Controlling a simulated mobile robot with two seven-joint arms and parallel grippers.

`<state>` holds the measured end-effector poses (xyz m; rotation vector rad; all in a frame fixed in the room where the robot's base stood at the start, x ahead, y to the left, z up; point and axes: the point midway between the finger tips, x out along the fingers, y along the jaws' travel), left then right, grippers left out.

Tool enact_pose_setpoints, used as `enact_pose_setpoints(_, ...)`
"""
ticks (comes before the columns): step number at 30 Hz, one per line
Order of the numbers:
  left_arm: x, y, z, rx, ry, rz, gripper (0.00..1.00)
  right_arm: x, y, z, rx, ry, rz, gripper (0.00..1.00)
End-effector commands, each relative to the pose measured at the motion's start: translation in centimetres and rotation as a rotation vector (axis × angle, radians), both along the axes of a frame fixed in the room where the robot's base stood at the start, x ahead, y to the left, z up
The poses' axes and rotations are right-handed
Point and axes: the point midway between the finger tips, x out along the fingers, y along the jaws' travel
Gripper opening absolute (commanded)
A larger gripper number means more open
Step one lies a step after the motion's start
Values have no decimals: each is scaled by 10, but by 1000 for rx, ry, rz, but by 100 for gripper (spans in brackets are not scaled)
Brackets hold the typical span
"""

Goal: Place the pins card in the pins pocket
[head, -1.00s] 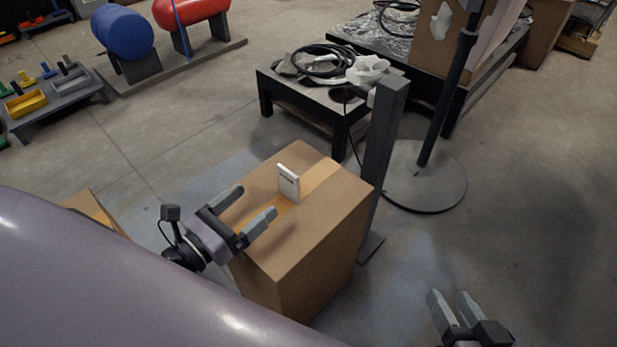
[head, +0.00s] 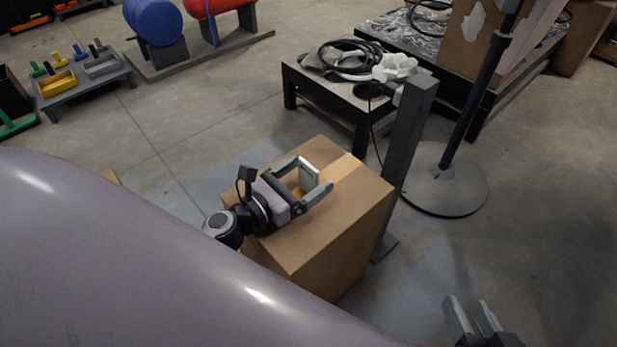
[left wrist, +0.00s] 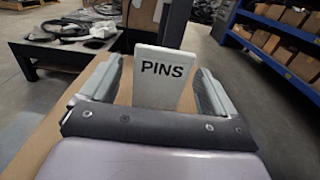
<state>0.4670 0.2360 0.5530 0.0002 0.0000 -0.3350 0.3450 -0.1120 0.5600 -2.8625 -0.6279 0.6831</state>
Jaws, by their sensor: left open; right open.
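The white pins card (head: 308,175) stands upright on top of the cardboard box (head: 338,226). In the left wrist view the card (left wrist: 163,76) faces me and reads "PINS". My left gripper (head: 315,173) is open, with one finger on each side of the card; in the left wrist view its fingers (left wrist: 160,85) show gaps to the card on both sides. My right gripper (head: 470,315) is open and empty at the bottom right, away from the box. I cannot make out a pins pocket.
A dark post (head: 405,150) stands right beside the box. Behind it are a low black table (head: 300,88) with cables and a round stand base (head: 443,180). A tool tray (head: 85,82) is at far left. Shelving with boxes (left wrist: 275,42) shows in the left wrist view.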

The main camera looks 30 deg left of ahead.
Motion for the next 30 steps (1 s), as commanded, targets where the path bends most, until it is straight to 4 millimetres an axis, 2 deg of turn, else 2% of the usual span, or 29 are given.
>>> enact_pose_setpoints(3,15,-5,-1,-1,-2,-1,89,0,1,-1,5,4,2,43)
enact_pose_setpoints(6,23,-8,-1,1,-1,-1,89,0,1,0,3,2,2,43)
enact_pose_setpoints(15,26,-9,-2,0,0,0,89,1,1,1,3,-2,3,43)
enact_pose_setpoints(20,25,-9,-2,0,0,0,37,2,1,1,4,-2,2,43)
enact_pose_setpoints(22,25,-9,-2,0,0,0,35,2,1,2,4,-2,2,43)
enact_pose_setpoints(23,25,-9,-2,0,0,0,30,2,1,2,4,-3,2,43)
enact_pose_setpoints(30,25,-9,0,0,-1,0,30,2,1,3,4,-5,2,43)
